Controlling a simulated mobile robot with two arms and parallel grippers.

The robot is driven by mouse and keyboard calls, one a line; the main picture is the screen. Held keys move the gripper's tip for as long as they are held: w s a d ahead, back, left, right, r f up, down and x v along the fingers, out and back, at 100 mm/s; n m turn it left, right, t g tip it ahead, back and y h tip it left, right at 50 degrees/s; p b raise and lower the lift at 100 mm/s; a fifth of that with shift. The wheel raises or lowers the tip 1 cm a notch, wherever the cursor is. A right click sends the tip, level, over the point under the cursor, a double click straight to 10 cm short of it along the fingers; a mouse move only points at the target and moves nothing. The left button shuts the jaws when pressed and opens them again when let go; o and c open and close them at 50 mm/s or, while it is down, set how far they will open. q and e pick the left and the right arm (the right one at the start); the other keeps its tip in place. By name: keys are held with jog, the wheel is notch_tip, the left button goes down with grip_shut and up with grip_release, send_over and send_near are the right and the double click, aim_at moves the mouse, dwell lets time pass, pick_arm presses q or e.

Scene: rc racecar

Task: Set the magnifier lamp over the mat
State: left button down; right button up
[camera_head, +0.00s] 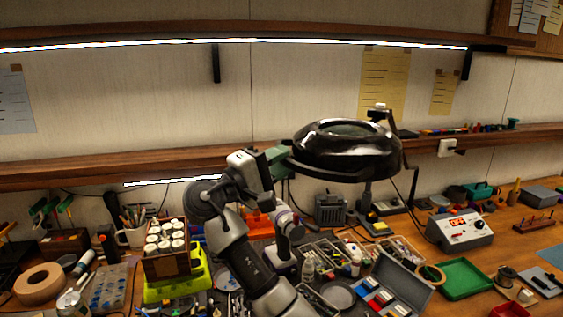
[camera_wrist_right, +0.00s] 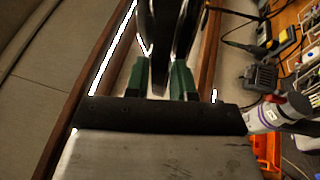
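The magnifier lamp's glossy black round head (camera_head: 347,152) hangs above the bench in the head view, level with the shelf edge and roughly flat. Its stand reaches down behind it to the bench. My right gripper (camera_head: 282,158) is at the head's left edge. In the right wrist view, its green fingertips (camera_wrist_right: 167,82) lie close on both sides of the dark rim (camera_wrist_right: 158,75), so it looks shut on the lamp. I cannot clearly make out the mat; clutter and my right arm cover the bench's middle. My left gripper is not in view.
A wooden box of white-topped jars (camera_head: 168,252) stands left of my arm. An open grey case (camera_head: 400,285), a green tray (camera_head: 465,279) and a power supply (camera_head: 460,229) are on the right. The wooden shelf (camera_head: 90,168) runs behind.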

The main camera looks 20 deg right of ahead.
jog(key=b+v, duration=0.4)
jog(key=v, duration=0.7)
jog(key=shift+f, duration=0.1)
